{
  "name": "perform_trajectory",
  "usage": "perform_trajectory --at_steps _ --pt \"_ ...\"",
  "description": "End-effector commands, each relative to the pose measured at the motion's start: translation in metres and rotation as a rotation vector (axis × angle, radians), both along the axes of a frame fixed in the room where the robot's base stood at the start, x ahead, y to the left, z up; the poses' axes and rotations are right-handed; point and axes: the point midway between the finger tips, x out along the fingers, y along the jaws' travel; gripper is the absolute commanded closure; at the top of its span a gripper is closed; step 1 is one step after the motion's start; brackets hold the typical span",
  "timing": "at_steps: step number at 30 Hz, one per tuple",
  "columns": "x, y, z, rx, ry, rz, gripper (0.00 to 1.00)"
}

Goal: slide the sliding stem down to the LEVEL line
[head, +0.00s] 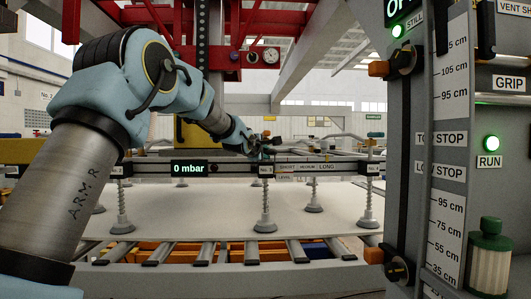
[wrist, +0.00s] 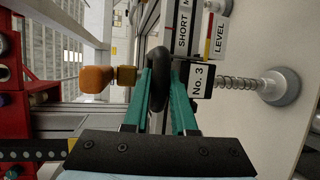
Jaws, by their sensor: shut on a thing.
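In the wrist view, my gripper (wrist: 160,72) has its two teal fingers shut on a black rounded handle (wrist: 158,92) beside the No. 3 plate (wrist: 201,80). A spring-wound stem (wrist: 238,84) runs from that plate to a grey suction cup (wrist: 281,86). The LEVEL label (wrist: 220,38) is on a strip next to the plate. In the head view, my gripper (head: 264,146) is at the crossbar above the No. 3 stem (head: 265,200), whose cup (head: 265,226) is at the pale sheet. How the stem stands against the LEVEL line is too small to tell.
An orange knob on a brass piece (wrist: 97,79) sticks out close to my fingers. The crossbar (head: 225,169) carries a 0 mbar display (head: 189,169) and other sprung cups. A grey scale post (head: 448,150) stands at right. The pale sheet (head: 180,203) lies on rollers.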

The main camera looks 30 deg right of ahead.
Motion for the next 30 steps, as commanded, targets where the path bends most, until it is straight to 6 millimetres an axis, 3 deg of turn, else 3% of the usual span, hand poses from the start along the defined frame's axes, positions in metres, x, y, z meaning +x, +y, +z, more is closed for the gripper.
perform_trajectory --at_steps 1,8,9,12,22,30 --pt "0.001 0.001 -0.008 0.007 0.007 0.001 1.00" --pt "0.000 0.001 -0.008 0.009 0.008 0.002 1.00" --pt "0.000 0.001 -0.008 0.009 0.008 0.002 0.72" --pt "0.000 0.001 -0.007 0.009 0.007 0.002 0.63" --pt "-0.003 0.005 -0.004 0.004 0.005 0.002 0.63" --pt "-0.033 0.039 0.006 0.004 0.004 0.004 0.63"
